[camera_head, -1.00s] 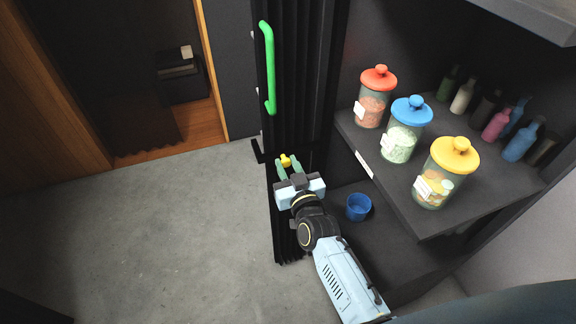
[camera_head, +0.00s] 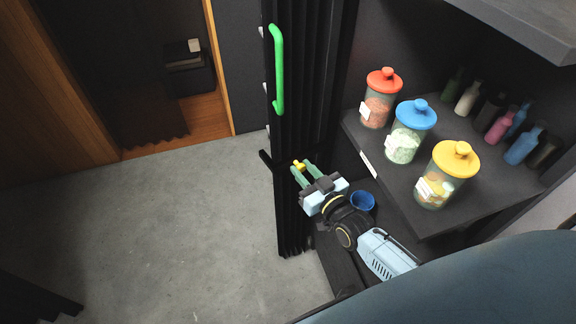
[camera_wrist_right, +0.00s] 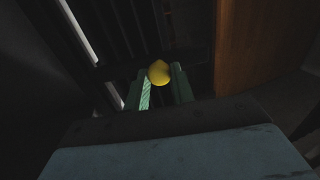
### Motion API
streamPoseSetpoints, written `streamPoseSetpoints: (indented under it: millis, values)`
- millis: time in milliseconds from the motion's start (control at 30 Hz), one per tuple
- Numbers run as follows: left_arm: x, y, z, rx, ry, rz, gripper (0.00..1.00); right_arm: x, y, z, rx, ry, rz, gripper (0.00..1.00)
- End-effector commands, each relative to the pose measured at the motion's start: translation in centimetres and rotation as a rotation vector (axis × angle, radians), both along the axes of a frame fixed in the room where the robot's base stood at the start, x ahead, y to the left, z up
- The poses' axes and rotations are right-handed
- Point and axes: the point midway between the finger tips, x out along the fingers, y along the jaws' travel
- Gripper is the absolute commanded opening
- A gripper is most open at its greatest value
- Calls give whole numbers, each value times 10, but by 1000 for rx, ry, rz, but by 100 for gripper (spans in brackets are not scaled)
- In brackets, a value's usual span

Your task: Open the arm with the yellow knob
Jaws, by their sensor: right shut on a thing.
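The yellow knob (camera_head: 299,165) sits on a dark arm (camera_head: 266,160) that crosses the black folding panel (camera_head: 290,215). My right gripper (camera_head: 303,169) is shut on the yellow knob, with its green fingers on either side. In the right wrist view the knob (camera_wrist_right: 159,72) shows between the fingertips (camera_wrist_right: 160,82). The arm's end sticks out a little left of the panel. My left gripper is in neither view.
A green handle (camera_head: 278,70) is on the panel above the knob. To the right, a dark shelf (camera_head: 385,187) bears jars with red, blue and yellow lids and several bottles. A blue cup (camera_head: 362,201) stands below. Grey floor (camera_head: 190,220) is clear at left.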

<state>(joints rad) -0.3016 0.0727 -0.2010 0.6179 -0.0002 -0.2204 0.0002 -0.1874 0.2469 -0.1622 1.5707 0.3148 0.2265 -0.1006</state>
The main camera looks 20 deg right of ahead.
Motion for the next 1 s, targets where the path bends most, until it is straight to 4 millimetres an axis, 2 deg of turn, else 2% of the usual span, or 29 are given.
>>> streamPoseSetpoints:
  millis: [367,400,533,833,1000]
  values:
    - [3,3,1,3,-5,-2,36,-2,-3,-1,3,5,4,0]
    - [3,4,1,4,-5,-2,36,-2,-3,-1,2,4,4,30]
    - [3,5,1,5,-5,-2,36,-2,-2,-1,3,3,5,46]
    - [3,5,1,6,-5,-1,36,-4,-2,0,2,2,5,46]
    - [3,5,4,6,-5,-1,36,-22,-5,-1,2,5,5,46]
